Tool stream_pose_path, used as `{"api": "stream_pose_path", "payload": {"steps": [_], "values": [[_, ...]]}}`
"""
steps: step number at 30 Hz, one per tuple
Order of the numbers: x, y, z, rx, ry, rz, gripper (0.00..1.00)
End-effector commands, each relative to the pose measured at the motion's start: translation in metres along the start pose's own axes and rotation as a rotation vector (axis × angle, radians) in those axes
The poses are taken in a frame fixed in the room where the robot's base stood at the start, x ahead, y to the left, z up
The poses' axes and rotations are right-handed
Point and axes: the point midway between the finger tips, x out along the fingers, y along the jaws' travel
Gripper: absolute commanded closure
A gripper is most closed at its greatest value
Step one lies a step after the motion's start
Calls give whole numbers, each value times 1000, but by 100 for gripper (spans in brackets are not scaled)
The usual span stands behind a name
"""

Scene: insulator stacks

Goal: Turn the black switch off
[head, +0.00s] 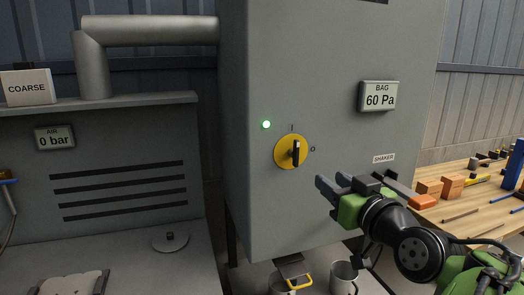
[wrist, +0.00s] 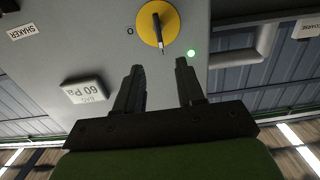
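The black switch (head: 296,152) is a handle on a round yellow plate (head: 281,151) on the front of the grey cabinet. The handle stands upright, in line with the "I" mark above the plate; the "O" mark is to its right. In the wrist view, which is upside down, the black switch (wrist: 159,30) and its yellow plate (wrist: 147,22) are at the top. A green lamp (head: 266,124) glows above left of the plate. My gripper (head: 329,188) is open and empty, below right of the switch and apart from it. In the wrist view my gripper (wrist: 158,66) has its fingers spread.
The grey cabinet (head: 330,60) carries a BAG display (head: 379,96) reading 60 Pa and a SHAKER label (head: 383,158). A wooden bench (head: 475,210) with blocks and tools is at right. Mugs (head: 344,275) stand below the cabinet. The panel around the switch is clear.

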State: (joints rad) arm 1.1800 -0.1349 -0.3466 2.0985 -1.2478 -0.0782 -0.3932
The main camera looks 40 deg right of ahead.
Motion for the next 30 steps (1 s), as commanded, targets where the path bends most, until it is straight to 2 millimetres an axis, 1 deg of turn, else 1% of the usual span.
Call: {"api": "stream_pose_path", "payload": {"steps": [2, 5, 8, 18, 21, 25, 30], "values": [[-1, 3, -1, -1, 9, 6, 62], [8, 4, -2, -2, 9, 5, 62], [28, 3, -2, -1, 9, 2, 62], [115, 2, -3, -1, 8, 0, 62], [135, 2, -3, 1, 9, 1, 62], [152, 3, -3, -1, 9, 4, 62], [157, 4, -3, 0, 9, 6, 62]]}}
